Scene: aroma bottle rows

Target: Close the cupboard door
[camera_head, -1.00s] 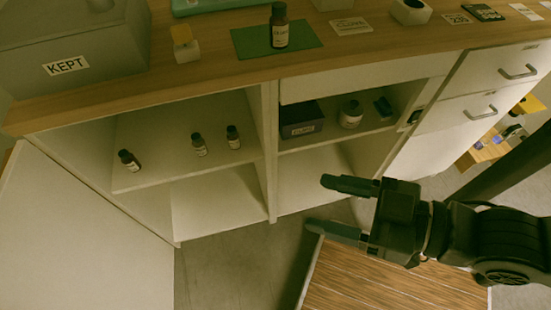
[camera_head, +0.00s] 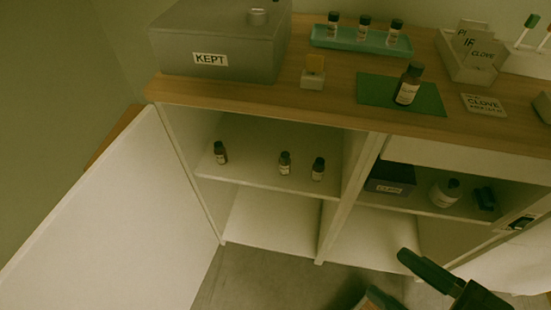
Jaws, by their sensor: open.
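The cupboard door (camera_head: 115,225) is a plain white panel at the left. It stands wide open, swung outward from the left edge of the cupboard (camera_head: 332,222). The left compartment behind it is exposed, with three small dark bottles (camera_head: 285,164) on its shelf (camera_head: 250,178). My gripper (camera_head: 390,280) is at the bottom right, in front of the cupboard's right part. Its fingers are apart with nothing between them. It is well to the right of the door and not touching it. The lower finger is partly cut off by the frame's bottom edge.
On the wooden top stand a grey KEPT box (camera_head: 235,45), a teal tray (camera_head: 350,40) with three bottles, and a bottle (camera_head: 408,84) on a green mat (camera_head: 372,92). The right compartment holds a dark box (camera_head: 392,180) and a white jar (camera_head: 444,193). Floor shows between door and gripper.

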